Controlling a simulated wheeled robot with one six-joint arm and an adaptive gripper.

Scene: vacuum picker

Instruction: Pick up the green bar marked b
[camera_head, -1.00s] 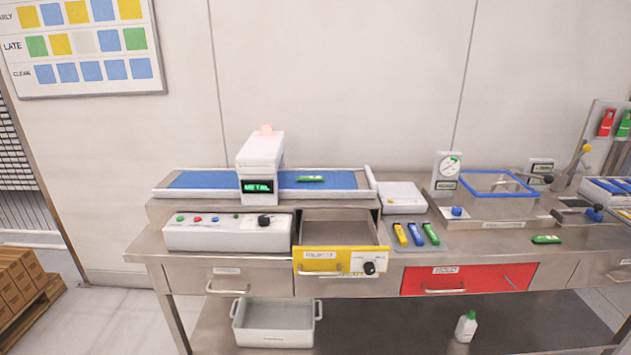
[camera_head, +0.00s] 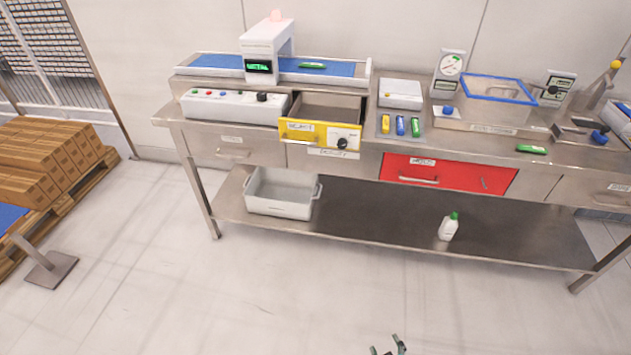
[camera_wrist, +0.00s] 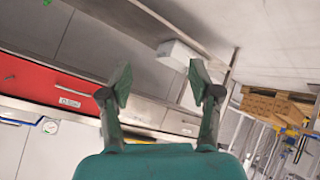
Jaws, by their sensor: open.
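Three green bars show in the head view, and I cannot read which is marked b. One green bar (camera_head: 313,66) lies on the blue conveyor belt. Another green bar (camera_head: 415,127) lies on a grey mat beside a yellow bar (camera_head: 385,124) and a blue bar (camera_head: 400,126). A third green bar (camera_head: 531,149) lies on the worktop at the right. My gripper (camera_head: 389,349) shows only at the bottom edge, well in front of the bench. In the wrist view my gripper (camera_wrist: 160,84) is open and empty, with the bench beyond it. No green bar is clear there.
The yellow-fronted drawer (camera_head: 320,134) stands open; the red drawer (camera_head: 448,174) looks shut. A white detector (camera_head: 266,48) straddles the belt. A grey bin (camera_head: 281,194) and a green-capped bottle (camera_head: 449,227) stand on the lower shelf. The floor before the bench is clear.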

